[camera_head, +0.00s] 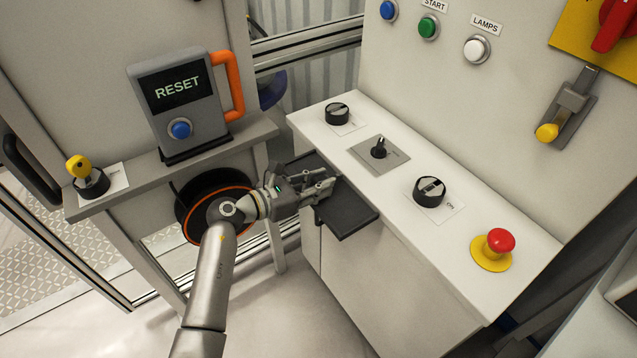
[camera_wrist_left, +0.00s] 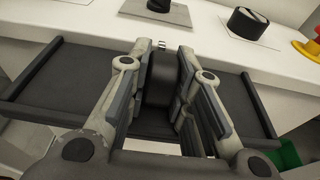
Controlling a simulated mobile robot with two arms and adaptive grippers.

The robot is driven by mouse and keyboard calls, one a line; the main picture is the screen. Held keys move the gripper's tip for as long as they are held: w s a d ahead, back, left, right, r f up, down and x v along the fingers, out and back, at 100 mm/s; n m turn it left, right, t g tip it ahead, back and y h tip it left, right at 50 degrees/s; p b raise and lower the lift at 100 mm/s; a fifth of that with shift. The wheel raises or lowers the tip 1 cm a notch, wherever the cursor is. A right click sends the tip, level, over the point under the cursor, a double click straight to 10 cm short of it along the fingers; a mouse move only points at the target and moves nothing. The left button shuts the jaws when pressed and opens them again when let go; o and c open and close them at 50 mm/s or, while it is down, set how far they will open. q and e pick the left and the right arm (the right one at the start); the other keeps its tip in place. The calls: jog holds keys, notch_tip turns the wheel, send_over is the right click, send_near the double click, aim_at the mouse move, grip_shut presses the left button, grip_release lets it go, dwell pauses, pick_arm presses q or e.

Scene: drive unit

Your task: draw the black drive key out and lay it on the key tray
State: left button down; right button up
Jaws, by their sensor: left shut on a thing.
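The black drive key (camera_wrist_left: 160,82) is between the fingers of my left gripper (camera_wrist_left: 162,85) in the left wrist view. A small silver part (camera_wrist_left: 161,45) shows at its far end, toward the console. In the head view my left gripper (camera_head: 322,187) is over the dark key tray (camera_head: 347,216), which juts from the console's front edge. The tray shows on both sides of the fingers in the wrist view (camera_wrist_left: 70,85). I cannot tell whether the key touches the tray. The key is hidden by the fingers in the head view. My right gripper is not in view.
The console top (camera_head: 400,214) carries black round switches (camera_head: 430,190), a small black selector (camera_head: 379,148) and a red mushroom button (camera_head: 499,240). A yellow key (camera_head: 79,166) stands in a black switch on the left shelf, beside the RESET box (camera_head: 180,100).

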pick_arm(q)
jog(key=c, duration=1.2)
grip_release()
jog(key=shift+s+a, duration=0.3)
jog(key=shift+a, duration=0.2)
jog(key=v, duration=1.1)
jog(key=shift+d+r, duration=0.1)
